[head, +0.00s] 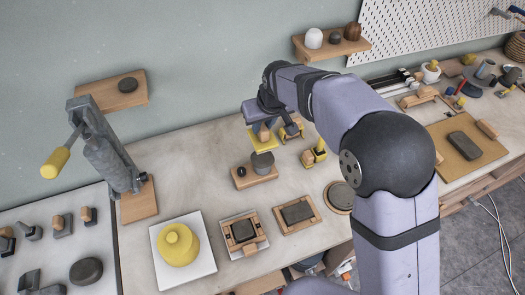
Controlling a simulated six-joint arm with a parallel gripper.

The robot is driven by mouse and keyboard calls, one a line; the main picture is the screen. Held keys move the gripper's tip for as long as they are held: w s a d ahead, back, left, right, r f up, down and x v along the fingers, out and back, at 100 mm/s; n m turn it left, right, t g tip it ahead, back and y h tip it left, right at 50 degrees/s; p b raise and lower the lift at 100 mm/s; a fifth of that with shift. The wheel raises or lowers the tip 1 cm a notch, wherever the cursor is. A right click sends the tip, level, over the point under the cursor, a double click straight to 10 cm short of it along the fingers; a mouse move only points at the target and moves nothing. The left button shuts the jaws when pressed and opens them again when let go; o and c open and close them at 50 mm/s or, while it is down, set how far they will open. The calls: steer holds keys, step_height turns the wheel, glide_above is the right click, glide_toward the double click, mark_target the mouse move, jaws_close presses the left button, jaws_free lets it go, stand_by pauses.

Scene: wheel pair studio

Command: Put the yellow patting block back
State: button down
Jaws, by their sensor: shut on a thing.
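My gripper (266,127) is in the middle of the head view, pointing down over the bench. Below the block is a dark grey round piece (263,162) at a wooden block (254,178) on the bench. I cannot tell whether the yellow block touches the grey piece. The fingertips are small and partly hidden by the wrist.
Small yellow-and-wood blocks (314,154) stand right of the gripper. A yellow rounded form (178,244) sits on a white board at the front left. Framed grey slabs (297,213) lie at the front. A lever press (108,155) stands left. Bare bench shows between them.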

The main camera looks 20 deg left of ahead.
steer(key=shift+r, duration=0.4)
